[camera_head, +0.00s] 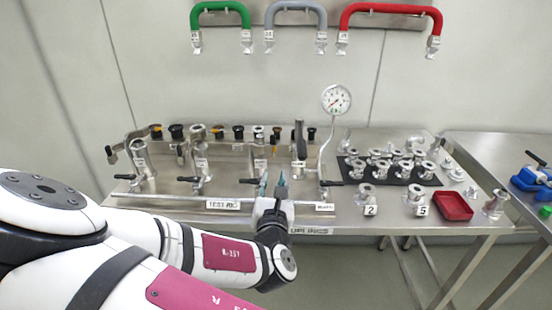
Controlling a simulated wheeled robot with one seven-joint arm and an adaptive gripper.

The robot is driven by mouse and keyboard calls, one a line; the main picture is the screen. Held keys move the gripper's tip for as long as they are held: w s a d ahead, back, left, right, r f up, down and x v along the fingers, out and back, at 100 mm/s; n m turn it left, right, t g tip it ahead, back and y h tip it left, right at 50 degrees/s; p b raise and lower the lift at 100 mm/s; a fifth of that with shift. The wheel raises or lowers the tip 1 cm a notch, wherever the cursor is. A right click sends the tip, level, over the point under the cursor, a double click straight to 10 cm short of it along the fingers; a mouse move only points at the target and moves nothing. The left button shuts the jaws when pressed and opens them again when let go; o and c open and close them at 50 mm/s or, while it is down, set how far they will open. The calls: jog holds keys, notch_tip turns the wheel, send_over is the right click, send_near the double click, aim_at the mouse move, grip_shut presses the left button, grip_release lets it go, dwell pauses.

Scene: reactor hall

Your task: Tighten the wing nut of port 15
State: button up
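The test rig (224,205) is a steel bench-top manifold with a row of ports and black handles along it. The port number labels are too small to read, so I cannot tell which port is 15, and its wing nut is not identifiable. My gripper (272,184) is over the front middle of the rig, its teal fingertips pointing away from me. The fingertips stand apart and I see nothing held between them. The gripper and wrist hide part of the rig's front edge. A black handle (250,182) lies just left of the fingertips.
A pressure gauge (336,99) rises on a bent tube at the right of the rig. A black mat (392,176) with several metal fittings, and a red tray (454,206), lie further right. Green, grey and red hoses (386,10) hang on the wall. A second table stands far right.

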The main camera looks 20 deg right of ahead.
aim_at(275, 151)
jog(key=x, duration=1.3)
jog(key=shift+w+d, duration=0.15)
jog(key=shift+w, duration=0.2)
grip_shut()
